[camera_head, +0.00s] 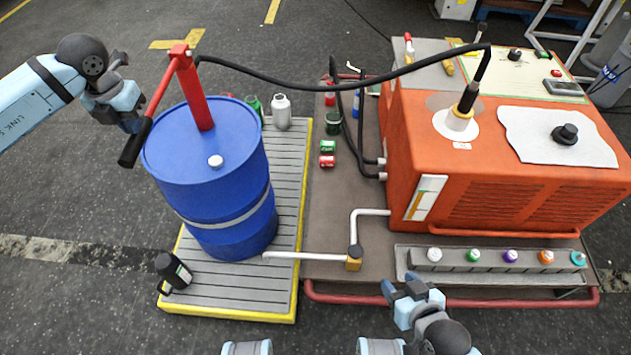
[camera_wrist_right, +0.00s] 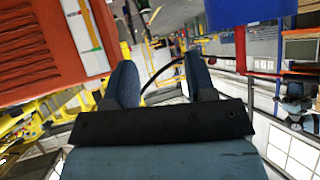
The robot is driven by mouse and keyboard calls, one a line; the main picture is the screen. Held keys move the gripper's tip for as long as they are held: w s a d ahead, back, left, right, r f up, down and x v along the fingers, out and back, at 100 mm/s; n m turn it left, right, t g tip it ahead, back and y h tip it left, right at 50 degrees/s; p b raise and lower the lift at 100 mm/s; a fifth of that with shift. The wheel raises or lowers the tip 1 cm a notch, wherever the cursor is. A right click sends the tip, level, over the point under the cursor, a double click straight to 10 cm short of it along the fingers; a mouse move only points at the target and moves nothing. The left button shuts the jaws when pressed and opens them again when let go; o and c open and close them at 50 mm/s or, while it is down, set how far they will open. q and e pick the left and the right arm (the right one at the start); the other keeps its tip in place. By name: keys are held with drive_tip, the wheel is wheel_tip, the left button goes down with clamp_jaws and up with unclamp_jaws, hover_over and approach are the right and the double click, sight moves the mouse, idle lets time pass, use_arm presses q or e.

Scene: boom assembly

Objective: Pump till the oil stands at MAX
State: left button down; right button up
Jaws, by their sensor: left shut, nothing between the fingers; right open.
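A blue drum (camera_head: 210,165) stands on a slatted pallet with a red hand pump (camera_head: 197,100) in its top. The pump's lever slopes down to the left and ends in a black handle (camera_head: 135,143). My left gripper (camera_head: 133,122) is shut and empty beside the handle's upper end; I cannot tell whether they touch. A pale sight gauge (camera_head: 425,197) with coloured marks is on the orange machine (camera_head: 500,180); it also shows in the right wrist view (camera_wrist_right: 84,25). My right gripper (camera_head: 405,287) is open and empty in front of the machine.
A black hose (camera_head: 330,85) arches from the pump to the machine's filler. A grey can (camera_head: 281,112) and a black bottle (camera_head: 173,270) stand on the yellow-edged pallet (camera_head: 230,307). A rail with several coloured caps (camera_head: 473,255) lies before the machine.

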use_arm(q)
drive_tip(key=shift+f+b, duration=0.35)
drive_tip(key=shift+f, duration=0.8)
wheel_tip(320, 180, up, 9)
drive_tip(key=p, duration=0.5)
wheel_tip(320, 180, up, 11)
drive_tip(key=p, duration=0.6)
drive_tip(key=shift+r, duration=0.15)
use_arm(e)
wheel_tip(320, 180, up, 6)
drive_tip(key=s, duration=0.1)
drive_tip(key=shift+s+d+n, duration=0.15)
drive_tip(key=shift+d+n, duration=0.25)
drive_tip(key=shift+d+r, duration=0.1)
drive_tip(key=shift+r, duration=0.15)
